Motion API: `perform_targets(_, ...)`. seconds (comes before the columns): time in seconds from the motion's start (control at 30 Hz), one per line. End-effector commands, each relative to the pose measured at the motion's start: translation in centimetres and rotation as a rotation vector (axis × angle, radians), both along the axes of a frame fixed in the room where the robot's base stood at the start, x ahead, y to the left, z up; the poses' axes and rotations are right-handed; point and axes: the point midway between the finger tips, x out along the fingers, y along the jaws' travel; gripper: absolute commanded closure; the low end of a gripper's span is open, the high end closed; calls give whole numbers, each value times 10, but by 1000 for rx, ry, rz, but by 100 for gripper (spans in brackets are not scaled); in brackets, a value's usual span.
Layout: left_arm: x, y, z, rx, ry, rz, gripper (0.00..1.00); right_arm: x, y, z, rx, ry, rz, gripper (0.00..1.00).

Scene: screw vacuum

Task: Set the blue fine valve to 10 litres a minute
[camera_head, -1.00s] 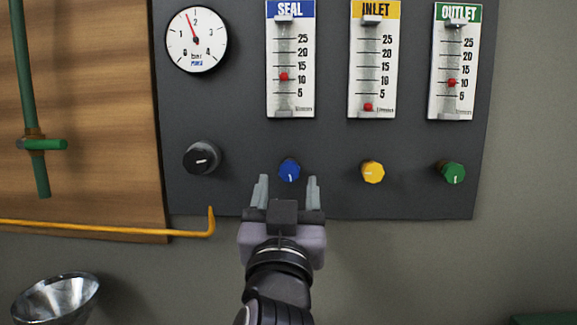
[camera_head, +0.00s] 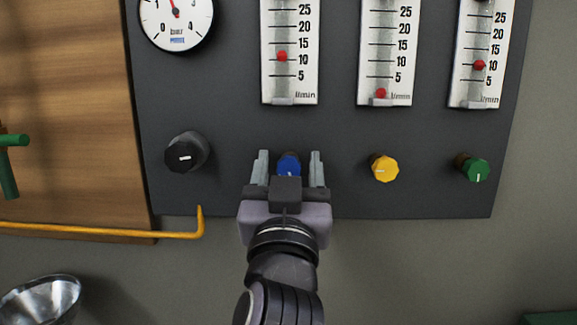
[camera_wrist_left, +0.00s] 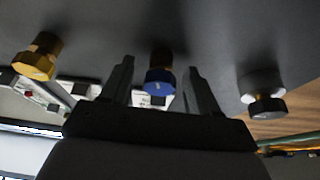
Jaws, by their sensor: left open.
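The blue fine valve knob (camera_head: 289,163) sits on the dark panel below the left flowmeter (camera_head: 289,90). That meter's red ball (camera_head: 282,56) is close to the 10 mark. My left gripper (camera_head: 290,156) is open, with one finger on each side of the blue knob and a gap showing on both sides. My gripper body hides the knob's lower part. In the left wrist view the blue knob (camera_wrist_left: 159,82) is between the two finger tips, apart from both. My right gripper is not in view.
A black knob (camera_head: 184,155) is left of the blue one; yellow (camera_head: 384,168) and green (camera_head: 474,169) knobs are to the right. A yellow pipe (camera_head: 110,230) with an upturned end runs at lower left, near a metal bowl (camera_head: 42,298). A round gauge (camera_head: 176,25) is above.

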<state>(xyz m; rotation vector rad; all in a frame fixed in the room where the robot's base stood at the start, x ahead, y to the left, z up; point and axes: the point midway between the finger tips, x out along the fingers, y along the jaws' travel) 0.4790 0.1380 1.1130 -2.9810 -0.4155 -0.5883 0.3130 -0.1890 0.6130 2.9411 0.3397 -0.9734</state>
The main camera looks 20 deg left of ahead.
Motion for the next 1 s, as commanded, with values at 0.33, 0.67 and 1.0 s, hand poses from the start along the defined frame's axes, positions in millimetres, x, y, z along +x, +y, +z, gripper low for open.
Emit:
perform_targets(0.33,0,0,0,0,1,0,95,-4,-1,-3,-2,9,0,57)
perform_targets(0.67,1,1,1,95,33,1,95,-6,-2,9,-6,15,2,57)
perform_targets(1.0,1,0,-1,120,39,1,95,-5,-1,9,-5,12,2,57)
